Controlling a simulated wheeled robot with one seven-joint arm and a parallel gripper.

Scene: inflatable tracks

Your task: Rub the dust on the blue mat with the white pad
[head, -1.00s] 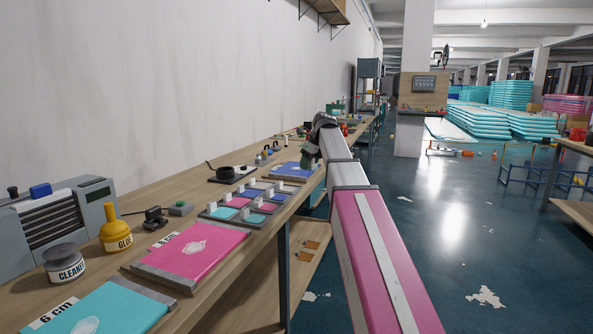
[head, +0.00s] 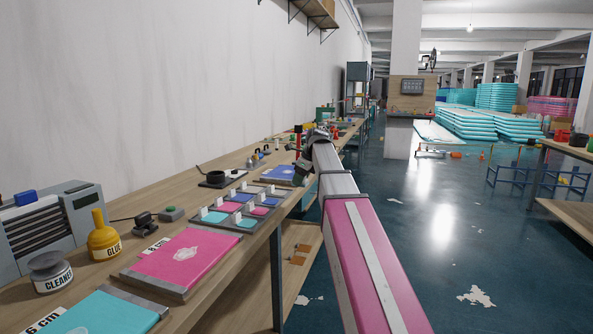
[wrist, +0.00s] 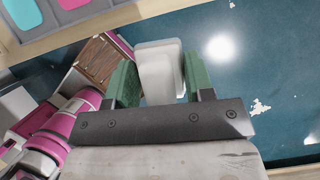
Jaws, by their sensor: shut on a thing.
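The blue mat (head: 277,175) lies on the workbench, beyond the tray of small coloured pieces. It is small in the head view, and a faint pale mark shows on it, too small to make out clearly. My gripper (head: 303,172) is near the bench's right edge, just right of the blue mat in the picture. In the wrist view the green fingers of my gripper (wrist: 160,80) are shut on the white pad (wrist: 158,65), with floor behind it. The blue mat is not clearly seen in the wrist view.
A pink mat (head: 175,262) and a teal mat (head: 105,318) lie nearer on the bench. A glue bottle (head: 103,240), a cleaner jar (head: 50,275) and a grey machine (head: 85,215) stand at left. The tray (head: 240,226) of coloured pieces lies before the blue mat.

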